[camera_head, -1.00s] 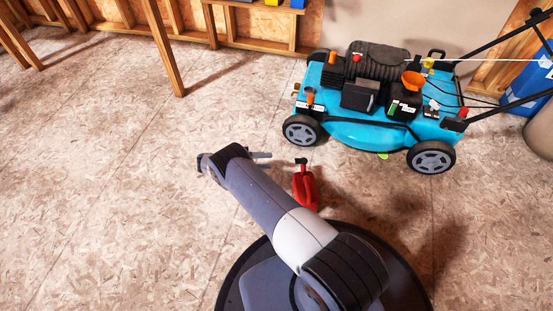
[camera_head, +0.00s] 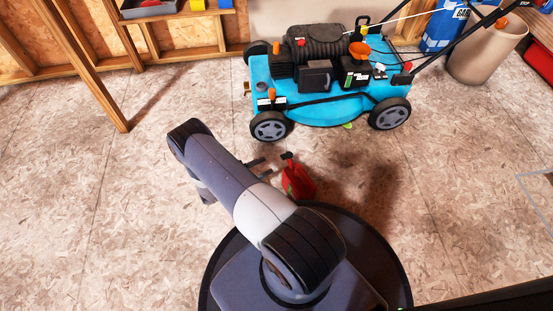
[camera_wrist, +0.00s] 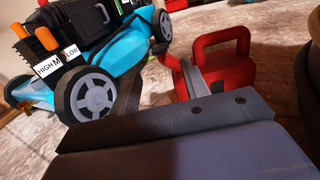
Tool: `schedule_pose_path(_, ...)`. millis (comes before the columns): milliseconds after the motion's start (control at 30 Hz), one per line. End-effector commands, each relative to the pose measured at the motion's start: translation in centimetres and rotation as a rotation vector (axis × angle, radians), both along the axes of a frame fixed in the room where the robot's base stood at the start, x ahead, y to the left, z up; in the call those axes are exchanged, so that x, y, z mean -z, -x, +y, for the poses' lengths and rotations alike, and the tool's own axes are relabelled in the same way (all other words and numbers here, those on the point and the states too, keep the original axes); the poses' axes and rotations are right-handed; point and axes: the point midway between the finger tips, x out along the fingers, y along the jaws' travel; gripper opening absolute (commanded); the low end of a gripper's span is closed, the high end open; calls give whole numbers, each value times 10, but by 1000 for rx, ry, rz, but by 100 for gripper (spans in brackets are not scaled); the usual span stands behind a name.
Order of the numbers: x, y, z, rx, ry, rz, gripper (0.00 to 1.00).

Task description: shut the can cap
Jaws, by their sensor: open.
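A red can (camera_head: 298,182) stands on the floor just beyond my round base in the head view. A small black part, which looks like its cap (camera_head: 287,156), shows at its top left. My gripper (camera_head: 261,167) is open, just left of the can, with its fingers pointing toward it. I cannot tell if a finger touches the can. In the wrist view the red can (camera_wrist: 235,62) with its handle is close beyond a dark bolted bar of my gripper. A dark and grey spout part shows at its left; the bar hides the can's lower part. Whether the cap is open is unclear.
A blue mower (camera_head: 330,95) stands behind the can, its wheels toward me. A beige bin (camera_head: 482,55) and a blue bag (camera_head: 445,25) are at the back right. A wooden post (camera_head: 85,65) stands at the left. The floor at left and right is clear.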

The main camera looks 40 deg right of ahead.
Motion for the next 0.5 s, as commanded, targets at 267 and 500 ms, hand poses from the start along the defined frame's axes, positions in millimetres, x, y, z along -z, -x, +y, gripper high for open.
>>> schedule_pose_path(267, 2, 9, -51, 4, 1, -3, 44)
schedule_pose_path(500, 1, 12, -73, 1, 2, -4, 44)
